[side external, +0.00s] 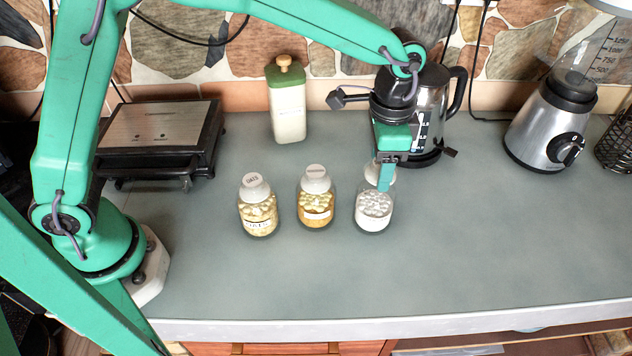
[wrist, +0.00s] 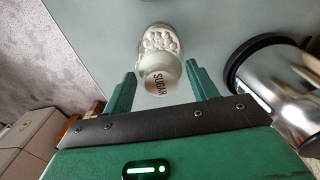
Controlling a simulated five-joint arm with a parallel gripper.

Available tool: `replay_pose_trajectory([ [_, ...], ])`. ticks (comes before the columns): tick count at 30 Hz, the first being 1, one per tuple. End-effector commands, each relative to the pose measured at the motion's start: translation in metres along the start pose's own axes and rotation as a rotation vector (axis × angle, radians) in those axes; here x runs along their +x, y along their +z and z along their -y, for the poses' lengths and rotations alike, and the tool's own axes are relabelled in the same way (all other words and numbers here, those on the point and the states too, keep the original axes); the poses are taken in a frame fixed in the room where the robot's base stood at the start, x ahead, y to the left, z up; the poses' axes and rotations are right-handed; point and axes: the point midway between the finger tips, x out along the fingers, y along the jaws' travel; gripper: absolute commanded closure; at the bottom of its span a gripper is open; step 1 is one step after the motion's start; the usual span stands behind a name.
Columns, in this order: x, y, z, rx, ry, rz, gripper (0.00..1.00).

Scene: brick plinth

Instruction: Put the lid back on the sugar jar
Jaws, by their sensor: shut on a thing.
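The sugar jar (side external: 374,212) is a clear glass jar of white lumps, upright on the counter at the right end of a row of jars. It also shows in the wrist view (wrist: 161,37), beyond the lid. The white lid (side external: 372,175) reads "SUGAR" in the wrist view (wrist: 157,78). My gripper (side external: 383,178) is shut on the lid, with a green finger on each side of it in the wrist view (wrist: 161,75). In the side view the lid is at the jar's top, slightly behind it. Whether they touch I cannot tell.
An oats jar (side external: 258,212) and another lidded jar (side external: 316,203) stand to the left. A steel kettle (side external: 436,110) is close behind my gripper. A green-topped canister (side external: 288,108), a grill (side external: 160,135) and a blender (side external: 548,128) stand farther back. The front counter is clear.

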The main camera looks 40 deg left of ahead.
Motion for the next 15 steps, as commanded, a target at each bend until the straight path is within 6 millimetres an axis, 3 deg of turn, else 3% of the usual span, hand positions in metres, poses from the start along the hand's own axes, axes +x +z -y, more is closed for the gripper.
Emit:
replay_pose_trajectory([
  [15, 0.017, 0.000, 0.000, 0.000, 0.000, 0.000, 0.65],
])
